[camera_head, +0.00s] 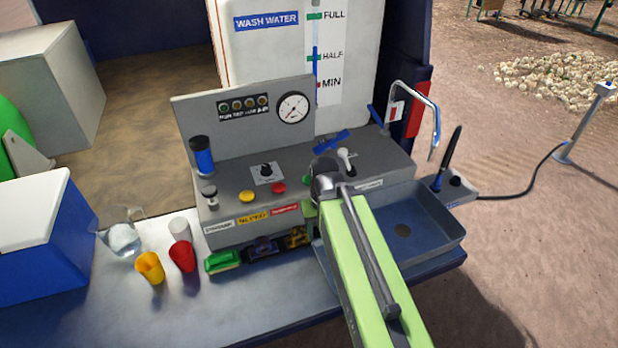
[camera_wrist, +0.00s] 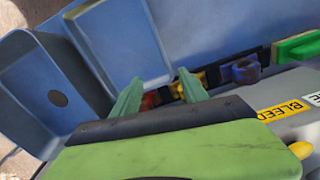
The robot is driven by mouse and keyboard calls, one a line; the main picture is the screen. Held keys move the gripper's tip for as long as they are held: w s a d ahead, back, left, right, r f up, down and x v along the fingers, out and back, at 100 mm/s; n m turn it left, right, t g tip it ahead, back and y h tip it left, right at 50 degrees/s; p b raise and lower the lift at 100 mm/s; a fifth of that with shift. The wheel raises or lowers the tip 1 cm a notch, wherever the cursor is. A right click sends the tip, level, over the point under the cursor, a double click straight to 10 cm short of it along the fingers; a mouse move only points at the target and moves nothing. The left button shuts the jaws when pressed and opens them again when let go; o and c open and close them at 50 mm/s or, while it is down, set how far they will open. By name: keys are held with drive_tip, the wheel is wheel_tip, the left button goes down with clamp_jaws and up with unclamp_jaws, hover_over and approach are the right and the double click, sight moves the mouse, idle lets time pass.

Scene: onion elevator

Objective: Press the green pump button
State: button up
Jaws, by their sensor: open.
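My gripper (camera_wrist: 158,86) is open, with two green fingers apart and nothing seen between them. In the head view my light-green arm reaches over the sink to the right front of the grey control console (camera_head: 232,189), and the fingers are mostly hidden. On the console top are a yellow button (camera_head: 247,196) and a red button (camera_head: 278,188). The yellow button (camera_wrist: 301,149) shows beside the gripper body in the wrist view, near a yellow BLEED label (camera_wrist: 283,111).
A blue-grey sink (camera_head: 436,222) lies under my arm. Green (camera_head: 222,261) and dark (camera_head: 262,249) pieces line the console's front foot. A yellow cup (camera_head: 150,268), red cup (camera_head: 182,257) and clear jug (camera_head: 123,238) stand left. A curved tap (camera_head: 432,100) rises at right.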

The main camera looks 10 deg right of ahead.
clamp_jaws()
idle(0.3)
drive_tip(key=shift+d, duration=0.1)
idle(1.3)
